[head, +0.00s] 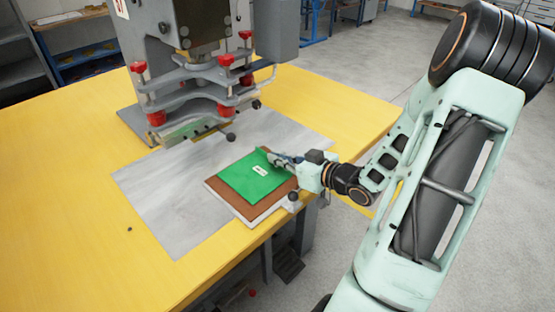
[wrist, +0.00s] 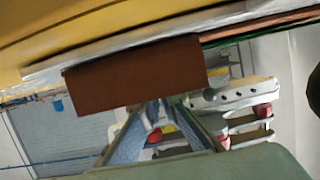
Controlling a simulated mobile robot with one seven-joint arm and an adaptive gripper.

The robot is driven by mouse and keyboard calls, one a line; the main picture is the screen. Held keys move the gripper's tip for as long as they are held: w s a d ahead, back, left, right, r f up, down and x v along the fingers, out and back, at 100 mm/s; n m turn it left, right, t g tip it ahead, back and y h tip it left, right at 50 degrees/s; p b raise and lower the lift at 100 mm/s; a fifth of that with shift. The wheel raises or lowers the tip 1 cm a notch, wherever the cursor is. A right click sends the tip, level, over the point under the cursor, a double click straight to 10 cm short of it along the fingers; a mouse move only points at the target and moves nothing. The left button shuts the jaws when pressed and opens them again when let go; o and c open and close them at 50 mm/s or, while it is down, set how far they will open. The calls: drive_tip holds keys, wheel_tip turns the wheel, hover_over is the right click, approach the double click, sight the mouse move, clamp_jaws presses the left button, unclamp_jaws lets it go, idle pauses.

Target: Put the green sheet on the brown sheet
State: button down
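The green sheet (head: 250,180) lies over the brown sheet (head: 232,208), turned a little against it, with a small white label on top. Brown shows along its left and front sides. I cannot tell whether it rests fully flat. My gripper (head: 277,158) reaches in from the right, its fingers at the green sheet's far right edge. In the wrist view a brown surface (wrist: 135,75) fills the upper middle, and a thin green edge (wrist: 262,32) shows at upper right. The fingers (wrist: 162,112) converge towards the brown surface; their tips are hidden, so their closure is unclear.
The sheets lie on a pale board near the front edge of a grey plate (head: 165,200) on the yellow table (head: 60,200). A grey press with red knobs (head: 200,85) stands behind. A dark ball knob (head: 230,137) juts out close to the sheets. The table's left is clear.

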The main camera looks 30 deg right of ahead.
drive_tip(key=shift+f, duration=0.1)
drive_tip(key=c, duration=2.6)
unclamp_jaws()
drive_tip(key=shift+f, duration=0.1)
drive_tip(key=shift+c, duration=0.2)
drive_tip(key=o, duration=0.5)
drive_tip(key=shift+r, duration=0.25)
drive_tip(key=p+v, duration=0.3)
drive_tip(key=v, duration=0.7)
drive_tip(key=shift+s+d+r, duration=0.15)
drive_tip(key=shift+s+d, duration=0.05)
drive_tip(key=shift+s+d+r, duration=0.15)
drive_tip(key=shift+s+d, duration=0.05)
drive_tip(key=shift+s, duration=0.5)
